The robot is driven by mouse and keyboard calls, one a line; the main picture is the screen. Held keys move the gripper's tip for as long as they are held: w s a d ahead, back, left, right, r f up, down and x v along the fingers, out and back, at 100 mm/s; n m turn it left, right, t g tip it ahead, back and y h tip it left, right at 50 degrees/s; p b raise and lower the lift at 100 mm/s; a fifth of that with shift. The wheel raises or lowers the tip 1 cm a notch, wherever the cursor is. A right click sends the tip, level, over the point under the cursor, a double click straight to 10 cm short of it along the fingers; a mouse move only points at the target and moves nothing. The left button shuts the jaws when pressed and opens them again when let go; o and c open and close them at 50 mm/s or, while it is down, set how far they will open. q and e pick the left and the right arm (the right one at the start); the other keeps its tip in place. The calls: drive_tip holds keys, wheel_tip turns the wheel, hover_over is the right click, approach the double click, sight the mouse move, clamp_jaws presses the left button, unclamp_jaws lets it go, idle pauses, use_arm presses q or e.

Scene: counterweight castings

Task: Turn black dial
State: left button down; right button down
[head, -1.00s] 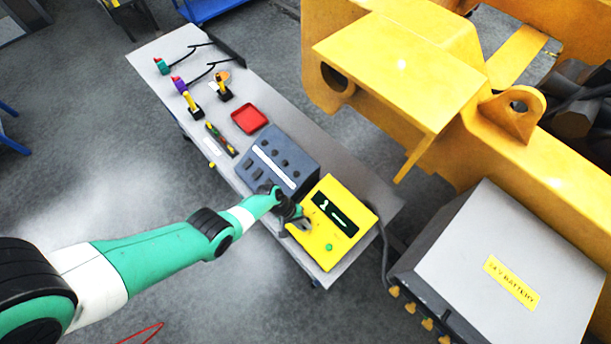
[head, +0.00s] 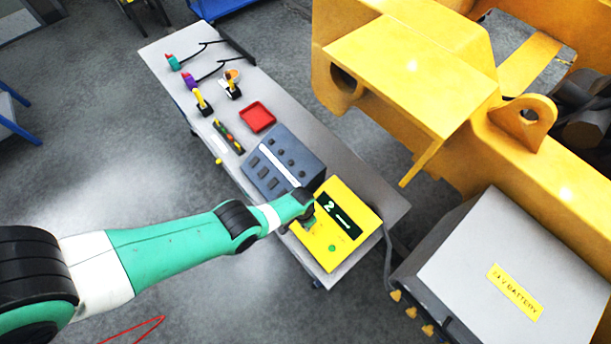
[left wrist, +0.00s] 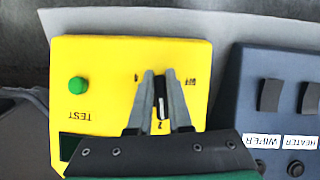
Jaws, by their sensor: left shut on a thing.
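The black dial (left wrist: 161,92) sits on the face of a yellow test box (left wrist: 110,52), which is also in the head view (head: 354,242). My left gripper (left wrist: 160,82) is shut on the dial, one finger on each side. The dial's white line points toward a mark that looks like 2. In the head view my left gripper (head: 307,224) is over the box's left side and hides the dial. The dark display (head: 340,215) reads 2 with a dash. My right gripper is not in view.
A green TEST button (left wrist: 78,85) is on the same face. A blue-grey switch panel (head: 284,162) stands beside the box. A large yellow machine (head: 400,70) stands behind.

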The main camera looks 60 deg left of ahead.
use_arm(q)
drive_tip(key=shift+w+a+m+y, duration=0.1)
drive_tip(key=shift+w+m+y, duration=0.1)
drive_tip(key=shift+m+y, duration=0.3)
drive_tip(key=shift+r, duration=0.1)
drive_tip(key=c, duration=0.8)
unclamp_jaws()
drive_tip(key=shift+w, duration=0.15)
drive_tip(key=shift+c, duration=0.2)
